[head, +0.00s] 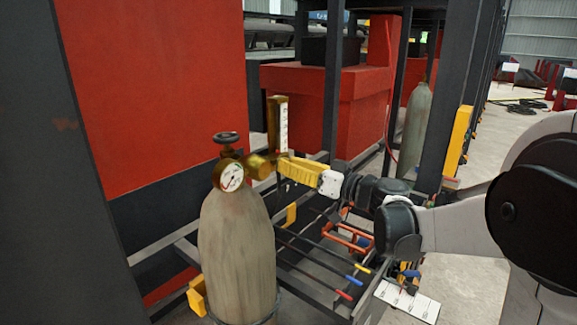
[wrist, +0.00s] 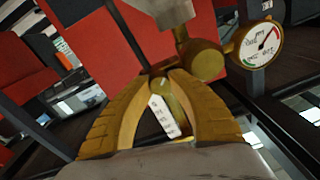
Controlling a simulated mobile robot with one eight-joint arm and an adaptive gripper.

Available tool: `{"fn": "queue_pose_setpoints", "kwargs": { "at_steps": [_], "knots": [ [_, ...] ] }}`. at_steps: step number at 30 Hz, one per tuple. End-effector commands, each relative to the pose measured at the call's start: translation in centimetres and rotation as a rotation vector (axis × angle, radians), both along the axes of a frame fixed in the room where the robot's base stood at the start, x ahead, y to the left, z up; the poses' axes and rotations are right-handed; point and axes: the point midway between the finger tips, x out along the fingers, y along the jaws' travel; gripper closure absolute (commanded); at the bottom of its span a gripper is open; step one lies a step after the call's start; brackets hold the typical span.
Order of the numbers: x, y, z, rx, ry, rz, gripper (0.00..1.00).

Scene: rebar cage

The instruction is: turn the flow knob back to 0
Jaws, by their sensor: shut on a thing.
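A grey gas cylinder (head: 237,255) stands upright in the head view, with a dark handwheel (head: 227,138) and a brass regulator on top. A round white pressure gauge (head: 231,178) faces front; it also shows in the wrist view (wrist: 258,45). A flow tube with a white scale (head: 283,128) stands upright right of the regulator. My yellow gripper (head: 281,165) reaches in from the right. In the wrist view its two fingers (wrist: 164,77) are closed on the brass flow knob (wrist: 162,87). The fingers hide most of the knob, and its setting cannot be read.
A dark post (head: 333,85) rises behind my gripper. A red panel (head: 155,90) stands left of the cylinder. Below my arm is a rack with several coloured-handled tools (head: 345,240) and a white marked sheet (head: 407,299). A second cylinder (head: 414,130) stands farther back.

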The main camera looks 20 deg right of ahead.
Motion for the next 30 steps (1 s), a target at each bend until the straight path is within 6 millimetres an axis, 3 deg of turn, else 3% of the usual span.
{"fn": "queue_pose_setpoints", "kwargs": {
  "at_steps": [19,20,22,30],
  "knots": [
    [0.13,-0.08,0.27,-0.037,-0.033,-0.003,1.0],
    [0.13,-0.09,0.28,-0.037,-0.033,-0.003,0.75],
    [0.11,-0.08,0.25,-0.037,-0.032,-0.003,0.54],
    [0.05,-0.04,0.14,-0.039,-0.031,-0.001,0.52]
  ]
}}
